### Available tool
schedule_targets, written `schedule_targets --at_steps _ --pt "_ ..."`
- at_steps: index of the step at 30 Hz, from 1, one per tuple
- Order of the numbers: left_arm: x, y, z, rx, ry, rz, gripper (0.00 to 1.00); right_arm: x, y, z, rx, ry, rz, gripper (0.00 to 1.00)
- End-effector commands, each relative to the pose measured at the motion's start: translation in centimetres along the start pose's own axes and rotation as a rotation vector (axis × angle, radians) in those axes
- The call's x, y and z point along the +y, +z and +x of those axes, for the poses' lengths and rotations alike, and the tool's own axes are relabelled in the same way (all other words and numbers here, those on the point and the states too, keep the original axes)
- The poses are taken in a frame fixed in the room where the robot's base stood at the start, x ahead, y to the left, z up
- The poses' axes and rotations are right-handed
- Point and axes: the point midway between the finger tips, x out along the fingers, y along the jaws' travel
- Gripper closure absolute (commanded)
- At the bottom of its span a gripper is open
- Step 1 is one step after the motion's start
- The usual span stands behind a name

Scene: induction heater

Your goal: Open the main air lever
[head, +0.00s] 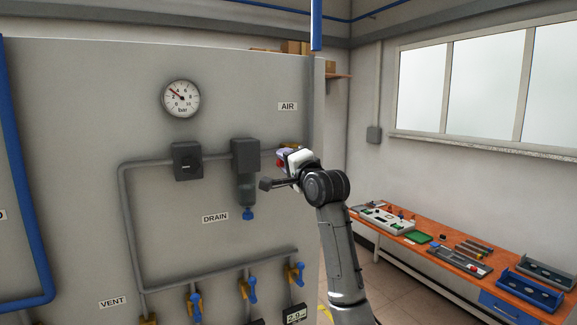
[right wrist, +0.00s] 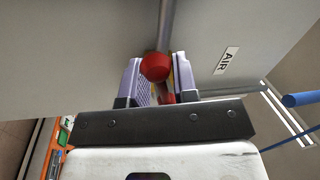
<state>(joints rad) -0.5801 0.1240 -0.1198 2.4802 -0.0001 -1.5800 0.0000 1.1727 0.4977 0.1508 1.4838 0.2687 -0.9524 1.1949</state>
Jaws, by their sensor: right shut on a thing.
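The main air lever is red. In the right wrist view its round red part (right wrist: 157,67) and a red strip below it show between the two grey-violet fingers. My right gripper (right wrist: 156,82) is shut on the lever, with a finger on each side. In the head view my right gripper (head: 281,156) is at the pipe end below the AIR label (head: 287,106), and it hides most of the lever. A little red (head: 280,163) shows there. The lever's exact angle to the pipe is hard to tell. My left gripper is not in view.
Left of my right gripper are a dark filter unit (head: 246,155), a regulator (head: 187,161) and a pressure gauge (head: 181,99) on the grey panel. Several blue-handled valves (head: 252,287) sit below. An orange workbench (head: 440,250) with tools stands at the right.

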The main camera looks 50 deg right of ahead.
Motion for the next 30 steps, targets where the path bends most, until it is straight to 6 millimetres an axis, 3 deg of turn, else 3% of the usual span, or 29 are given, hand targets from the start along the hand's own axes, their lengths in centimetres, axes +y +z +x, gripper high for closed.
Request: schedule_targets --at_steps 12,30 --pt "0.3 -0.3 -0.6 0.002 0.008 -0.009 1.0 -1.1 -0.1 0.2 0.048 -0.002 0.244 1.0" --pt "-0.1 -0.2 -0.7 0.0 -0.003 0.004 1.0 -1.4 -0.3 0.2 0.064 -0.003 0.31 1.0"
